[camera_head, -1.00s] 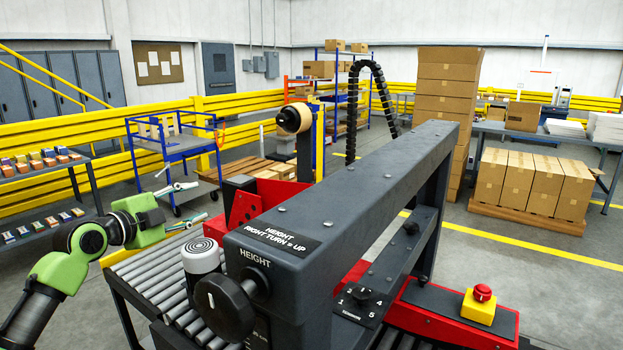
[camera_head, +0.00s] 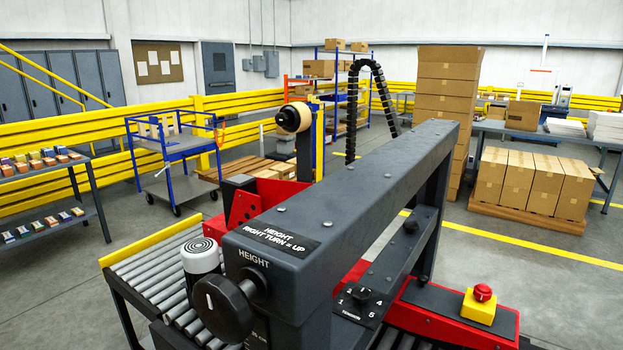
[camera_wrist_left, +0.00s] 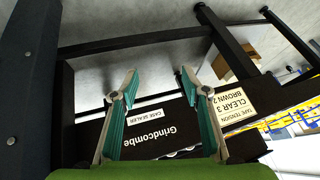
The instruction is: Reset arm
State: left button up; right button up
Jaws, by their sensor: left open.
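My left gripper (camera_wrist_left: 158,80) shows in the left wrist view with its two teal fingers spread apart and nothing between them. Behind the fingers is a dark machine panel (camera_wrist_left: 150,132) lettered "Grindcombe" and "CASE SEALER". In the head view neither of my arms is visible. The grey machine (camera_head: 345,190) fills the middle of that view, with a black HEIGHT knob (camera_head: 224,308) at its near end and a black TENSION knob (camera_head: 361,293) lower down. My right gripper is out of view.
A roller conveyor (camera_head: 160,268) with a yellow edge lies left of the machine. A red stop button (camera_head: 482,292) sits on a yellow block at right. A blue cart (camera_head: 178,160), a shelf of small boxes (camera_head: 50,215) and a carton pallet (camera_head: 525,215) stand beyond. Open floor lies between.

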pick_arm(q)
jog(key=s+d+f+n+g, duration=0.1)
jog(key=s+f, duration=0.4)
jog(key=s, duration=0.9)
jog(key=s+d+f+n+g, duration=0.1)
jog(key=s+d+f+g, duration=0.2)
jog(key=s, duration=1.1)
jog(key=s+d+f+n+g, duration=0.1)
jog(key=s+d+f, duration=0.3)
jog(key=s+f, duration=0.4)
jog(key=s, duration=0.6)
jog(key=shift+s+f+g, duration=0.15)
jog(key=shift+f+g, duration=0.05)
jog(key=shift+g, duration=0.2)
